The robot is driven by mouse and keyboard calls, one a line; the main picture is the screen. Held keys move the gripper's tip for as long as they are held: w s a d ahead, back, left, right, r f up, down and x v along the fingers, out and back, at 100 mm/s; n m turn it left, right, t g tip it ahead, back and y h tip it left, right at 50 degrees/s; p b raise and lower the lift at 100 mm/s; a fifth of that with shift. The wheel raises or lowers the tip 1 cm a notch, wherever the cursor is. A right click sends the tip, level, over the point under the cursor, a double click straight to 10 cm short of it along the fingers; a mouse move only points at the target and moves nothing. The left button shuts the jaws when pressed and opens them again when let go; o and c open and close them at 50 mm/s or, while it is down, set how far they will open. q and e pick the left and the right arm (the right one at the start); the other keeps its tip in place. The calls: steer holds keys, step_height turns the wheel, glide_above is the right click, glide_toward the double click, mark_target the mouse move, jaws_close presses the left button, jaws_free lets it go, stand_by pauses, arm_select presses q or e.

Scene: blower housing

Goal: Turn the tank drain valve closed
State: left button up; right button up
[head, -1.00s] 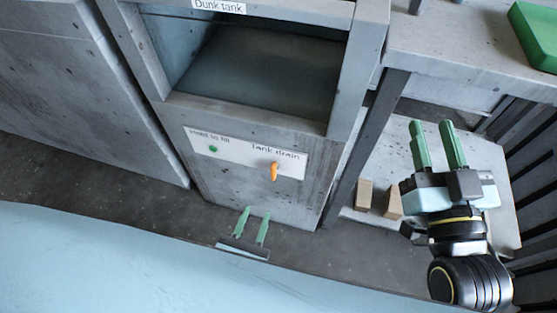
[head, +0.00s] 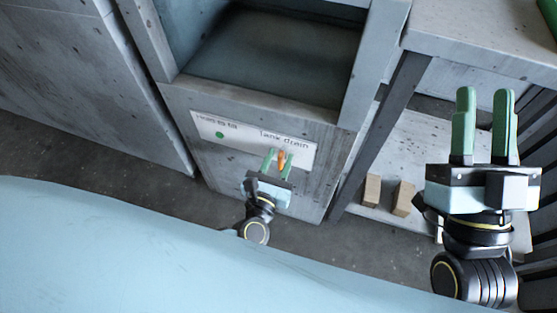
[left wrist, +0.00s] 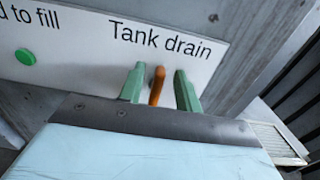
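The tank drain valve is an orange handle (head: 282,159) on the white label panel on the front of the dunk tank. It also shows in the left wrist view (left wrist: 157,86), under the words "Tank drain", pointing roughly downward. My left gripper (head: 276,163) is at the panel with its green fingers open, one on each side of the handle. In the left wrist view the fingers (left wrist: 160,88) show gaps to the handle on both sides. My right gripper (head: 484,125) is open and empty at the right, in front of the bench.
A green button (head: 219,135) sits on the label panel (head: 240,133), left of the valve. The tank's open basin (head: 275,55) is above. Two wooden blocks (head: 403,198) stand on a low shelf to the right. A bench leg (head: 385,130) stands beside the tank.

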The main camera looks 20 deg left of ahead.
arm_select(q)
steer(key=shift+c, duration=0.2)
jaws_close()
